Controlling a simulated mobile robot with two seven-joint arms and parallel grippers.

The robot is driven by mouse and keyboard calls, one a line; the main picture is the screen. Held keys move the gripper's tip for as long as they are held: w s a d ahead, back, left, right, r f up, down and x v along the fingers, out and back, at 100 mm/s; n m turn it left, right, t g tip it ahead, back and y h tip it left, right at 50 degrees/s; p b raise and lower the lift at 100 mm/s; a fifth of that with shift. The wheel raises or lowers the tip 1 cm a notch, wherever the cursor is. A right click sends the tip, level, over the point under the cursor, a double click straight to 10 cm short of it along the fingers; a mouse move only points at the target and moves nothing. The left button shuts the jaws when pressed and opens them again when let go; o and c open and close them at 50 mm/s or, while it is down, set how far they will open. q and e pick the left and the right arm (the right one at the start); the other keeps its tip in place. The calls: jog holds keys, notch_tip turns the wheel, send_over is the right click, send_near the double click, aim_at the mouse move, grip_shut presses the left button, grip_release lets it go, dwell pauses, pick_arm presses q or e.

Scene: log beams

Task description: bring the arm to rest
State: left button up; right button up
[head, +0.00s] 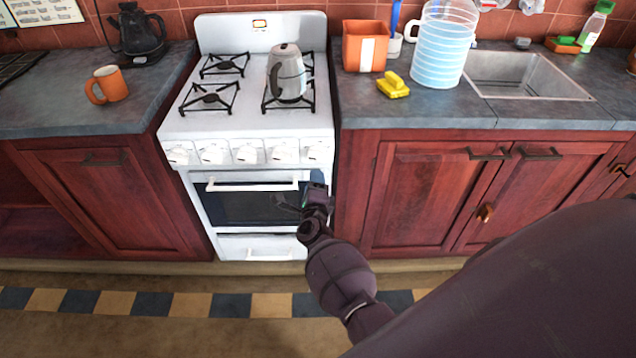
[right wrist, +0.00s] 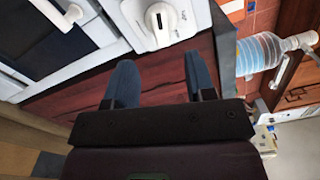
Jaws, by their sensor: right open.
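My right arm reaches in from the lower right in the head view, with its right gripper (head: 304,192) in front of the white stove (head: 178,132) near the oven door. In the right wrist view the right gripper (right wrist: 162,84) has its two blue fingers spread apart, with nothing between them. Behind the fingers is the red-brown cabinet side, and a stove knob (right wrist: 157,17) shows above them. My left gripper is in neither view.
An orange mug (head: 107,84) is on the left counter. A yellow sponge (head: 393,86), an orange box (head: 364,48) and a ribbed clear container (head: 440,50) stand on the right counter by the sink (head: 525,76). The floor is clear.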

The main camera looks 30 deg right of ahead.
jog(key=shift+s+a, duration=0.25)
dwell(0.3)
